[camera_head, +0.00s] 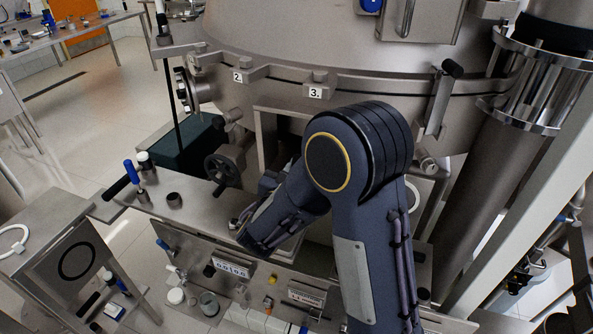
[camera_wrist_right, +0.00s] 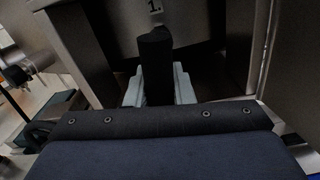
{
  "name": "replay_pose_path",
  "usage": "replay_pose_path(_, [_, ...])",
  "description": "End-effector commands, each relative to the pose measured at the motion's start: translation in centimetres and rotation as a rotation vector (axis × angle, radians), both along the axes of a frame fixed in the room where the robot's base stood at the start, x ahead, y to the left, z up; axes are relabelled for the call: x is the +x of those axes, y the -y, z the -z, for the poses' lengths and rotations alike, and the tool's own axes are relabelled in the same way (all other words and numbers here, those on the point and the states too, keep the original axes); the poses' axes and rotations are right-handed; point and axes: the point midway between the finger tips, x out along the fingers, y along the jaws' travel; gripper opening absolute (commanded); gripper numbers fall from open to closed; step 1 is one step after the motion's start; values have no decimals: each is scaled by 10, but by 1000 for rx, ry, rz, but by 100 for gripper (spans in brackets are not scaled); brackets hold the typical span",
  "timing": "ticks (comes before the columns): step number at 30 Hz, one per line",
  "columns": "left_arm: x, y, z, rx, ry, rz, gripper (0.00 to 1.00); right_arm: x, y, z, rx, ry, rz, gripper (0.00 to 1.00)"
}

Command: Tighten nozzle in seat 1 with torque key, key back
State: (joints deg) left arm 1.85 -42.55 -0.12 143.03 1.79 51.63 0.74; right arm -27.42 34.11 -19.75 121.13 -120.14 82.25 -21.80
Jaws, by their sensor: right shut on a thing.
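In the right wrist view my right gripper (camera_wrist_right: 157,92) has its pale fingers on both sides of a black cylindrical handle, which I take for the torque key (camera_wrist_right: 156,62). It is shut on this handle. The key's working end is hidden. A plate marked "1." (camera_wrist_right: 155,6) is just beyond the handle, at the top of the view. The nozzle and seat 1 cannot be made out. In the head view my right arm covers the middle of the scene and hides its gripper. My left gripper is not in view.
A large steel separator bowl (camera_head: 290,50) fills the back, with tags "2." (camera_head: 238,77) and "3." (camera_head: 316,92). A steel bench (camera_head: 205,205) stands before it, with a blue-handled tool (camera_head: 132,172) at its left end. A black handwheel (camera_head: 222,170) is behind the bench.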

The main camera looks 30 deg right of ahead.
Motion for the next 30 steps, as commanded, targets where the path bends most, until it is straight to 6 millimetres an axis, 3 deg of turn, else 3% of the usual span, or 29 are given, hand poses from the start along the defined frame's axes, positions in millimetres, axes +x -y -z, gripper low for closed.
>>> replay_pose_path(15, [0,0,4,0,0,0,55,17,20,0,-1,2,2,0])
replay_pose_path(30, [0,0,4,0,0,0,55,18,21,-1,-1,2,1,0])
